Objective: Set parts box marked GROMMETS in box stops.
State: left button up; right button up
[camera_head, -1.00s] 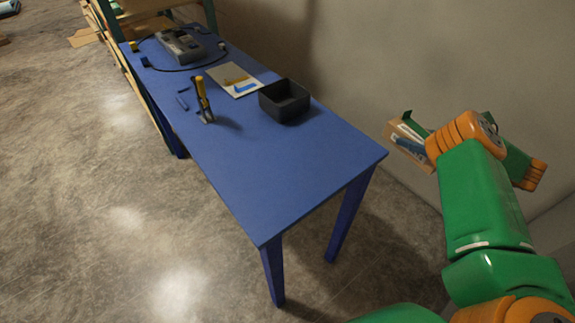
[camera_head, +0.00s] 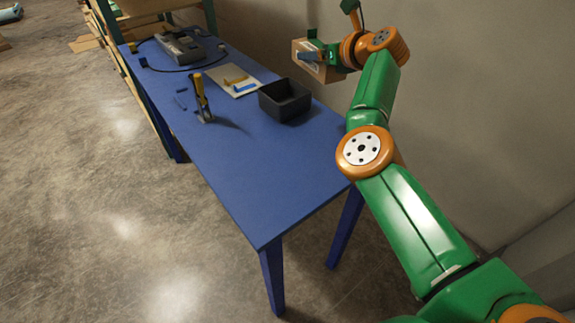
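My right gripper (camera_head: 325,48) is shut on a brown cardboard parts box (camera_head: 318,71), held in the air beyond the table's far right edge, near the wall. Gripper parts cover some of the box, and I cannot read its marking. A pale board (camera_head: 224,73) lies flat on the blue table (camera_head: 222,160), with a yellow strip (camera_head: 236,80) and a blue strip (camera_head: 244,87) on it; these may be the box stops. No box stands on the board. My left gripper is out of view.
A black open bin (camera_head: 285,103) stands right of the board. A yellow-and-black upright tool (camera_head: 201,98) stands at the table's left edge, with small blue pieces nearby. A grey console (camera_head: 181,46) with a cable is at the back. The table's near half is clear.

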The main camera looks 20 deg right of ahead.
jog(key=w+a+f+n+y+b, duration=0.1)
jog(key=a+f, duration=0.3)
jog(key=a, duration=0.5)
jog(key=w+a+f+n+y, duration=0.1)
jog(key=a+f, duration=0.2)
jog(key=a, duration=0.5)
jog(key=p, duration=0.3)
send_over(296, 158)
jog(key=shift+g, duration=0.3)
jog(key=f, duration=0.9)
jog(key=shift+w+a+f, duration=0.15)
jog(key=shift+w, duration=0.05)
jog(key=f, duration=0.3)
jog(key=shift+s+d+f+b, duration=0.1)
jog(key=shift+s+d+b, duration=0.1)
jog(key=shift+s+b, duration=0.15)
jog(key=shift+w+f, duration=0.1)
jog(key=shift+f, duration=0.25)
jog(key=o, duration=1.4)
jog(key=p+v, duration=0.1)
jog(key=v, duration=1.1)
jog(key=shift+d+p, duration=0.1)
jog(key=shift+p, duration=0.25)
